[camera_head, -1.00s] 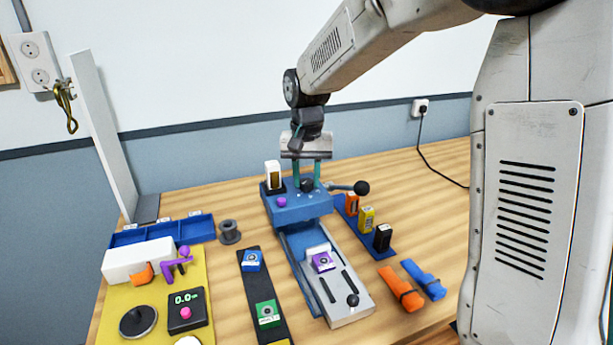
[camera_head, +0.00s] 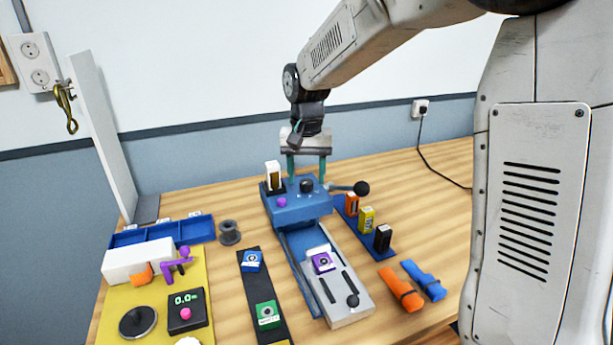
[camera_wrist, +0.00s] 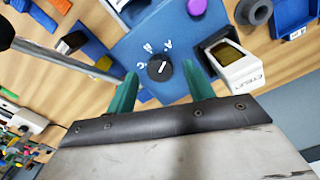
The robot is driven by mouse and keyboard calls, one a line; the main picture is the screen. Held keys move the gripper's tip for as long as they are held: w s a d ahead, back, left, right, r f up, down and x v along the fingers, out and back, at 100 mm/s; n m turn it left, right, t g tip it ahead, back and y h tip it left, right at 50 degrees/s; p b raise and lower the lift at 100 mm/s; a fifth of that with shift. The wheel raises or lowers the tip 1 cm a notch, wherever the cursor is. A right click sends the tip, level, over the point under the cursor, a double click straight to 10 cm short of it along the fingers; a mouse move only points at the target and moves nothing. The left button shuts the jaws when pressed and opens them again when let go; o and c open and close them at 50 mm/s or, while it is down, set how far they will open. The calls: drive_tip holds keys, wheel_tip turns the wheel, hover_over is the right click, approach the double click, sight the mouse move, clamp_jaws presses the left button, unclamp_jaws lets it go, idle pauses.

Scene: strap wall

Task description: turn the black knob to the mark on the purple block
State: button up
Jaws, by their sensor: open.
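The black knob (camera_head: 307,185) sits on top of the blue machine (camera_head: 296,212). In the wrist view the knob (camera_wrist: 159,68) has a white pointer line, and white letter marks stand around it on the blue face. My gripper (camera_head: 307,177) is open, its two teal fingers above the knob and apart from it. In the wrist view the fingers (camera_wrist: 161,82) stand on either side of the knob, empty. The purple block (camera_head: 322,263) lies on the grey front part of the machine; its mark is too small to read.
A white and yellow block (camera_head: 273,177) stands at the machine's left rear. A lever with a black ball (camera_head: 361,188) sticks out right. A small purple button (camera_head: 282,202) is near the knob. Several coloured blocks stand on a blue strip (camera_head: 378,251) at right.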

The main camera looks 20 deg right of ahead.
sight(307, 182)
wheel_tip(307, 182, up, 7)
drive_tip(key=shift+f, duration=0.1)
idle(0.5)
drive_tip(key=shift+s, duration=0.2)
drive_tip(key=s+d+r+n, duration=0.2)
drive_tip(key=s+r, duration=0.1)
drive_tip(key=s, duration=1.2)
drive_tip(key=s+d+f+n+t, duration=0.1)
drive_tip(key=s+f, duration=0.4)
drive_tip(key=s, duration=1.1)
drive_tip(key=shift+s+n, duration=0.4)
drive_tip(key=shift+n, duration=0.4)
drive_tip(key=shift+c, duration=0.3)
